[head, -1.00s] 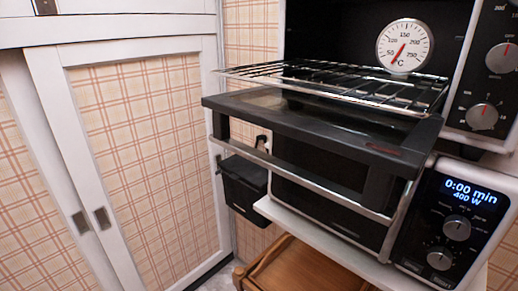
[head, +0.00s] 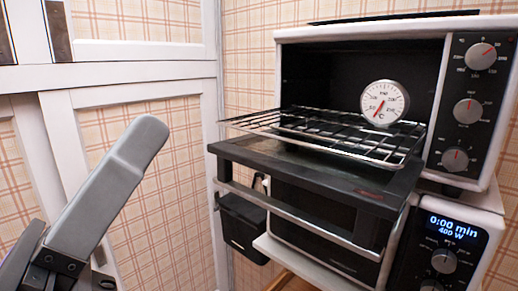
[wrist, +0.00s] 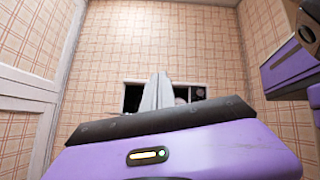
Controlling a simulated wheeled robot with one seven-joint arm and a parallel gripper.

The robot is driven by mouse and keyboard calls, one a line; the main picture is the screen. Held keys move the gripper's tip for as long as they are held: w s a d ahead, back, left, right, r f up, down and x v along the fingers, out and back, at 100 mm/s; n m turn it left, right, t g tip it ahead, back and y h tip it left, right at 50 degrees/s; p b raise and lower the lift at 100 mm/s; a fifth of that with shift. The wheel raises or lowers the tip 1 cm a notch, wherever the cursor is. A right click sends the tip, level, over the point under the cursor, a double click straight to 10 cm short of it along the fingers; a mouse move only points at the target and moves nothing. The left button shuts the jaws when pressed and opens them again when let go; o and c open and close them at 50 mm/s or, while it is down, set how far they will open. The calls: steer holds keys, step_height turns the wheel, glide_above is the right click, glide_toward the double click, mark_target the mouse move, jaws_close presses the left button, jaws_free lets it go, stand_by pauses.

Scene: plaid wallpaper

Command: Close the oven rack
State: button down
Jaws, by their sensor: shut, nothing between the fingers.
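The oven (head: 362,36) has its door (head: 310,178) folded down flat. The wire rack (head: 330,132) is slid out of the dark cavity and extends over the open door, its front end to the left. My gripper (head: 150,130) is at the left of the head view, well apart from the rack. Its grey fingers are shut and empty. In the wrist view the shut fingers (wrist: 157,90) stand upright in front of the distant oven (wrist: 197,94) and hide part of it. The rack cannot be made out in the wrist view.
A round thermometer (head: 384,101) stands on the rack towards the right. A microwave (head: 452,248) sits below the oven. A black bin (head: 242,226) hangs left of it. White-framed plaid doors (head: 165,55) stand at left. Open space lies between my gripper and the oven.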

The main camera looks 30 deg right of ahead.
steer(key=m+g+y, duration=0.3)
steer(key=m+y, duration=0.1)
steer(key=y, duration=0.2)
glide_toward(281, 138)
steer(key=p+x, duration=0.5)
steer(key=x, duration=0.1)
steer(key=shift+f, duration=0.1)
steer(key=shift+w+d, duration=0.15)
steer(key=shift+d, duration=0.2)
